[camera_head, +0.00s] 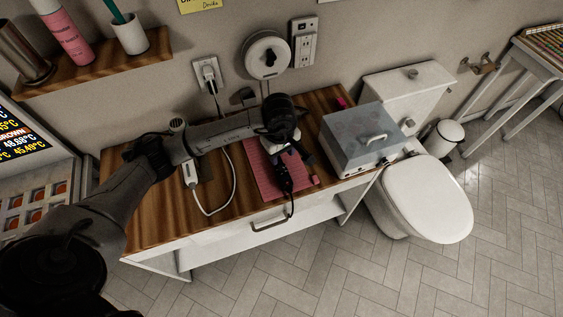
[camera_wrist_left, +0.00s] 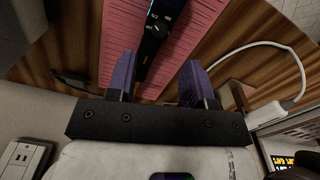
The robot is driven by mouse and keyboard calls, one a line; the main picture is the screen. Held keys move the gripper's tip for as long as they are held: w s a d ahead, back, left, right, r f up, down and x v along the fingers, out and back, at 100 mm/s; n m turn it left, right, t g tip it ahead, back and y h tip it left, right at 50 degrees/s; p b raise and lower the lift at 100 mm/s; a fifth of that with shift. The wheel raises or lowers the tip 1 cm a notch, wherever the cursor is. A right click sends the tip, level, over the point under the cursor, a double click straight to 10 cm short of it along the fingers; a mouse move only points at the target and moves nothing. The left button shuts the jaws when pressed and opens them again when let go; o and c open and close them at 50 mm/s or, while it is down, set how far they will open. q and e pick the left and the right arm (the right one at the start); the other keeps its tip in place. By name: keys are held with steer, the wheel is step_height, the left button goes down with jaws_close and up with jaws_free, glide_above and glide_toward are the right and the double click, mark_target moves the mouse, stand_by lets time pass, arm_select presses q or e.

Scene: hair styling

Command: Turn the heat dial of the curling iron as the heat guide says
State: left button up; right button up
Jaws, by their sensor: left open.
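The black curling iron (camera_head: 287,184) lies on a pink ridged mat (camera_head: 262,172) on the wooden counter. In the left wrist view its dark body (camera_wrist_left: 146,62) shows small white marks around a dial (camera_wrist_left: 158,27); the setting is too small to read. My left gripper (camera_head: 288,150) is over the mat at the iron. In the left wrist view its purple fingers (camera_wrist_left: 160,78) are open, one on each side of the iron's end, with gaps visible. A screen at the left (camera_head: 18,135) shows "BROWN" and temperatures in °C, partly cut off. My right gripper is not in view.
A clear-lidded white box (camera_head: 365,140) stands on the counter right of the mat. A white corded device (camera_head: 190,172) lies left of the mat, its cable looping near the front edge. A wall shelf (camera_head: 95,62) holds bottles and a cup. A toilet (camera_head: 428,195) stands at right.

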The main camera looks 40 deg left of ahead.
mark_target(282, 167)
arm_select(q)
steer(key=shift+w+f+p, duration=0.1)
steer(key=shift+f+p, duration=0.7)
steer(key=shift+f, duration=2.8)
jaws_close()
steer(key=shift+f+m+b, duration=0.15)
steer(key=shift+m+b, duration=0.35)
steer(key=shift+b, duration=0.5)
steer(key=shift+r, duration=0.2)
